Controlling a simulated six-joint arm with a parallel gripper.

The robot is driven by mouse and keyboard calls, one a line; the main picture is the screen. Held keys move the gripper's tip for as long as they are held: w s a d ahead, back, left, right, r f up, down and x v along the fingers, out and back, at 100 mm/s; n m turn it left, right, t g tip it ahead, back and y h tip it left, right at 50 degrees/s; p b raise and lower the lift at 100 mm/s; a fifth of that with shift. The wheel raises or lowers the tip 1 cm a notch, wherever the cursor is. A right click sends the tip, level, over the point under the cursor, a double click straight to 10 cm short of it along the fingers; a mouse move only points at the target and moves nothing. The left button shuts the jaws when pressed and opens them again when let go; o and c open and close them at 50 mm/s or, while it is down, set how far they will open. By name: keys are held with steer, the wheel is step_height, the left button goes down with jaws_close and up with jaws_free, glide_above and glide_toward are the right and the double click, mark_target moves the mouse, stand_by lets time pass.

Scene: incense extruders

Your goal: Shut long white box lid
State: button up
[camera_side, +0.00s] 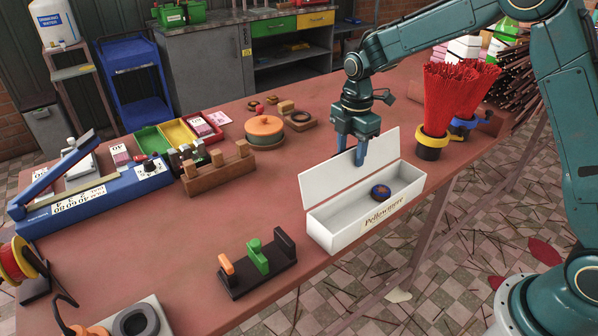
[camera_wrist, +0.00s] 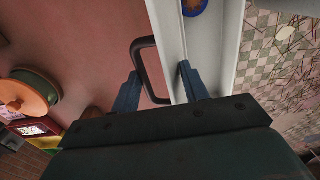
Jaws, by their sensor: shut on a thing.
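The long white box (camera_side: 350,232) stands on the table near its right edge, with dark lettering on its front. Its lid (camera_side: 328,177) is raised, standing tilted up along the far long side. My gripper (camera_side: 359,156) reaches down over the lid's upper edge. In the wrist view my gripper (camera_wrist: 158,78) has one blue finger on each side of the lid (camera_wrist: 168,45), shut on it. A dark looped handle (camera_wrist: 141,62) shows on the lid's outer side. A blue round tin (camera_side: 381,191) lies in the box and also shows in the wrist view (camera_wrist: 194,5).
A yellow-banded holder with red incense sticks (camera_side: 438,112) stands right of the box. A dark rack with green and orange pieces (camera_side: 258,262) is at front left. A wooden block rack (camera_side: 217,172) and an orange-lidded pot (camera_side: 264,127) are farther back.

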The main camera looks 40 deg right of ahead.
steer(key=shift+s, duration=0.15)
steer(key=shift+s+r, duration=0.2)
steer(key=shift+s, duration=0.45)
steer(key=shift+c, duration=0.4)
steer(key=shift+s, duration=0.8)
steer(key=shift+s+f, duration=0.15)
steer(key=shift+s, duration=0.2)
steer(key=shift+o, duration=0.3)
steer(key=shift+s+f, duration=0.1)
steer(key=shift+s, duration=0.6)
steer(key=shift+o, duration=0.2)
steer(key=shift+s+f, duration=0.45)
steer(key=shift+s, duration=0.3)
